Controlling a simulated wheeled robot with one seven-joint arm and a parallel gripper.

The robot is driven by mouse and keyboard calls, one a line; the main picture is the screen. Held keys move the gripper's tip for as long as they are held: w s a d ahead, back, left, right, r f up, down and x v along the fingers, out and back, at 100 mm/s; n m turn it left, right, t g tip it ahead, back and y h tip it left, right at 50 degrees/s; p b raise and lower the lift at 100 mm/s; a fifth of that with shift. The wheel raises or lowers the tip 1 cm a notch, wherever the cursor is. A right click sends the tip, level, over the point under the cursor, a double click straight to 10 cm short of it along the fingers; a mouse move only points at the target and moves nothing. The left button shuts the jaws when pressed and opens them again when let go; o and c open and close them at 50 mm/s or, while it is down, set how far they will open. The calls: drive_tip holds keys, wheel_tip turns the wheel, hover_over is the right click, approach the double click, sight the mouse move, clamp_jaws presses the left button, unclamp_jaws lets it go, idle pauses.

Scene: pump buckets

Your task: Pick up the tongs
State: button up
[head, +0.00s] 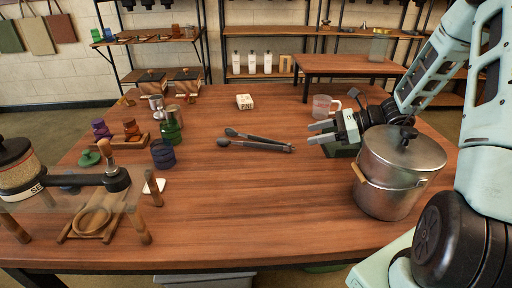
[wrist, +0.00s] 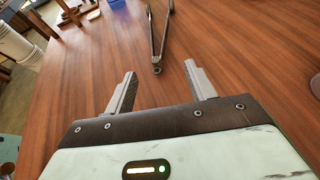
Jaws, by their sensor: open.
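The tongs (head: 256,141) lie on the wooden table near its middle, dark grey with two slightly spread arms. Their tips point left and their joined end points right, toward my gripper. In the wrist view the tongs (wrist: 157,45) lie beyond the fingertips, with the joined end and its small ring nearest me, between the lines of the two fingers. My gripper (head: 316,132) is open and empty to the right of the tongs, apart from them. Both fingers of my gripper (wrist: 160,70) show in the wrist view with a wide gap between them.
A steel pot (head: 390,185) with a lid stands close by my gripper at the right. A clear measuring jug (head: 324,107) stands behind it. A small white box (head: 244,101) lies behind the tongs. The table in front of the tongs is clear.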

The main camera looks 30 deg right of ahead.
sight(275, 142)
drive_tip(key=b+x, duration=0.1)
drive_tip(key=x, duration=1.1)
drive_tip(key=shift+w+a+f, duration=0.2)
drive_tip(key=shift+a, duration=0.15)
clamp_jaws()
